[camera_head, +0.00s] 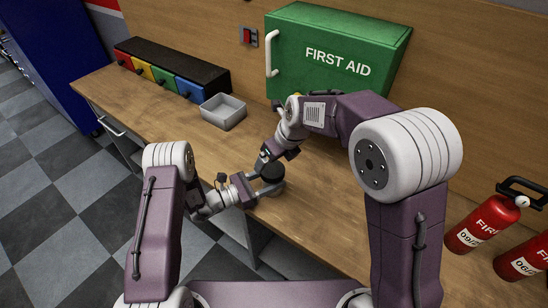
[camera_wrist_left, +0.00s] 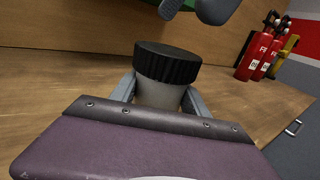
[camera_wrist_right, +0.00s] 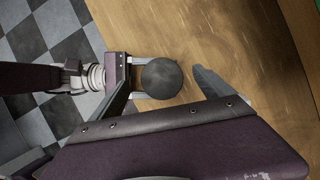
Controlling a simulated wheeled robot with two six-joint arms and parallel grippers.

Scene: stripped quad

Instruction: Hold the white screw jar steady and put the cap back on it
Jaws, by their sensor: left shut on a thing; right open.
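The white jar (camera_wrist_left: 158,95) stands on the wooden bench. The black ribbed cap (camera_wrist_left: 168,63) sits level on top of it; I cannot tell how tightly it is screwed. In the head view the cap (camera_head: 271,172) shows near the bench's front edge and hides most of the jar. My left gripper (camera_head: 267,183) is shut on the jar body, one finger on each side, below the cap. My right gripper (camera_wrist_right: 163,74) is open and empty above the cap, its fingers apart on either side of the cap in the right wrist view, not touching it.
A grey open tray (camera_head: 223,111) stands behind and left of the jar. A row of coloured drawers (camera_head: 172,70) and a green first aid box (camera_head: 335,55) are at the back. Red fire extinguishers (camera_head: 484,222) are at the right. The bench (camera_head: 150,112) is clear between.

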